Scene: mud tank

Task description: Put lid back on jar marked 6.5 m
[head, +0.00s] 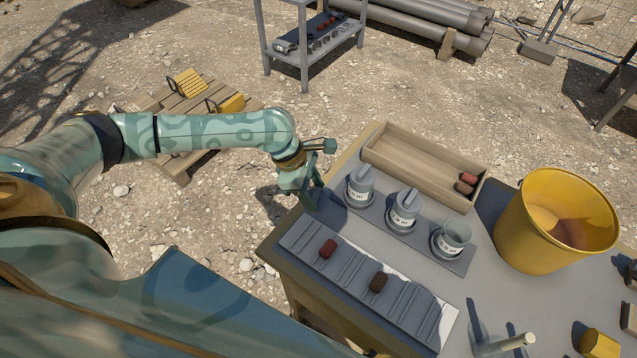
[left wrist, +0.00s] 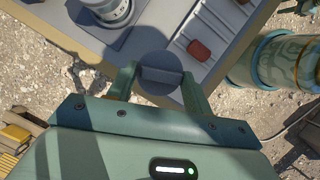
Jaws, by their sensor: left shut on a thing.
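My left gripper (head: 314,194) is at the table's left corner, beside the leftmost jar. In the left wrist view the gripper (left wrist: 162,88) is shut on a round grey lid (left wrist: 158,58) by its raised bar. Three jars with white labels stand in a row on a grey rack: the left jar (head: 359,194), the middle jar (head: 403,217) and the right jar (head: 446,245). The left and middle jars carry grey lids; the right jar looks open. The label writing is too small to read. One jar shows in part in the left wrist view (left wrist: 112,10). My right gripper is out of view.
A grooved grey tray (head: 309,236) with a red piece (head: 328,248) and a dark brown piece (head: 378,281) lies in front of the jars. A wooden box (head: 410,172) stands behind them. A yellow bucket (head: 520,222) stands at the right.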

